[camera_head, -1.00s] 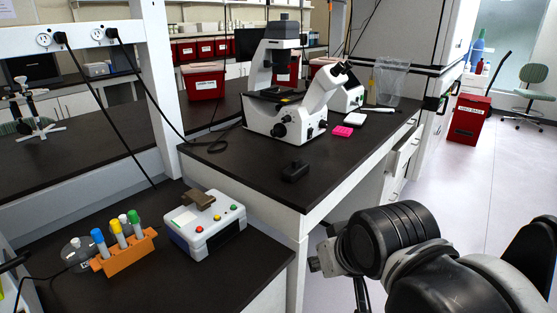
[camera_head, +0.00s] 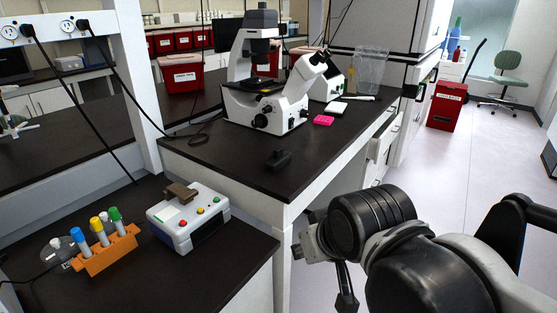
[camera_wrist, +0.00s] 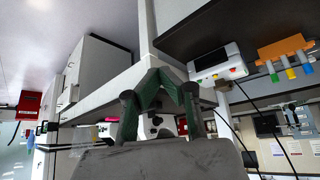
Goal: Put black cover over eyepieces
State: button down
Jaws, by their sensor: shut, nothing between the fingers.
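The black cover (camera_head: 278,159) is a small dark block lying on the black bench top near its front corner in the head view. The eyepieces (camera_head: 318,60) are at the upper right of the white microscope (camera_head: 268,95), bare, further back on the same bench. My gripper (camera_wrist: 162,80) shows in the wrist view with its two dark green fingers closed together and nothing held. In the head view my arm is at the lower right, in front of the bench and apart from the cover. The microscope is partly hidden behind the fingers in the wrist view.
A white device with colored buttons (camera_head: 190,218) and an orange tube rack (camera_head: 106,252) stand on the nearer bench. The bench top around the cover is clear. Open floor lies to the right.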

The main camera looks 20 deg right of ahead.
dwell(0.4)
jog(key=c, duration=1)
grip_release()
jog(key=shift+r, duration=0.1)
